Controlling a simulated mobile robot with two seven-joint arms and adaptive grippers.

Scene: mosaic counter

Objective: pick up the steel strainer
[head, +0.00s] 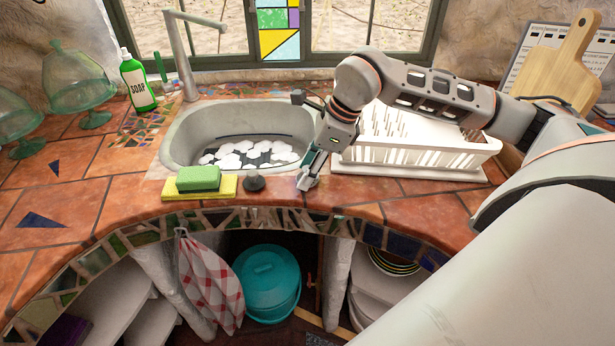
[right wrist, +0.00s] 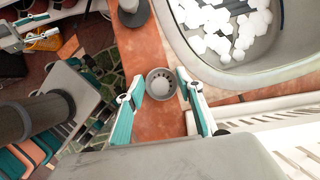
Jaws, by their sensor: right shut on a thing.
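The steel strainer (right wrist: 161,83), a small round grey cup with holes, sits between the two fingertips of my right gripper (right wrist: 162,92) in the right wrist view. The fingers are shut on it from both sides. In the head view my right gripper (head: 308,181) points down at the counter's front strip, just right of the sink's front edge. The strainer is mostly hidden there by the fingers, and I cannot tell whether it touches the counter. My left gripper is outside the head view; a white and teal part at the wrist view's upper left may be it, too unclear to read.
A dark stopper (head: 254,183) stands left of the right gripper, beside a green sponge (head: 198,178) on a yellow cloth (head: 222,188). The sink (head: 172,150) lies behind. A white dish rack (head: 425,158) stands close on the right. The tiled counter (head: 60,205) is clear at left.

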